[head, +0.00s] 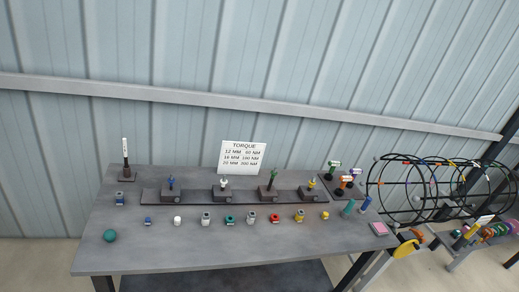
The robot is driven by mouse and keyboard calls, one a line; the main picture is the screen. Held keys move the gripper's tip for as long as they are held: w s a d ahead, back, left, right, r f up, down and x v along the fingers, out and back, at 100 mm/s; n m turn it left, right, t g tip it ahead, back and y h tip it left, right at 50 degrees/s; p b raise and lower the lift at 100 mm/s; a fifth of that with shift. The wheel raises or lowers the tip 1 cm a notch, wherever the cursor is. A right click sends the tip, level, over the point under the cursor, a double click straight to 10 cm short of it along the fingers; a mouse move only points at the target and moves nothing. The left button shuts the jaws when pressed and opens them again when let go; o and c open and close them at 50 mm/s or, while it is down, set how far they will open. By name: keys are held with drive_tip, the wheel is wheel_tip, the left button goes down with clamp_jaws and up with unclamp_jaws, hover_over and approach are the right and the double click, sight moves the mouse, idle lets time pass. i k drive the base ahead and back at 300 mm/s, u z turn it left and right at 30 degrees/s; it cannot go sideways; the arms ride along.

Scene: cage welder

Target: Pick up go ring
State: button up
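No thing in view is plainly marked as the go ring. In a row along the grey table are several small ring- or nut-like pieces, among them a green one (229,219), a red one (274,218) and a white one (177,221). They are too small to tell apart surely. Grey pieces (206,218), a blue one (148,221) and a yellow one (325,215) stand in the same row. My gripper is not in view.
The table (180,255) has a clear front strip, with a teal ball (110,236) at left. A torque sign (241,157) stands behind several fixture blocks (222,193). A wire cage (440,190) stands at right. A ribbed wall closes the back.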

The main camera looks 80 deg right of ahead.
sight(229, 219)
drive_tip(key=z, duration=1.55)
drive_tip(key=i, duration=1.05)
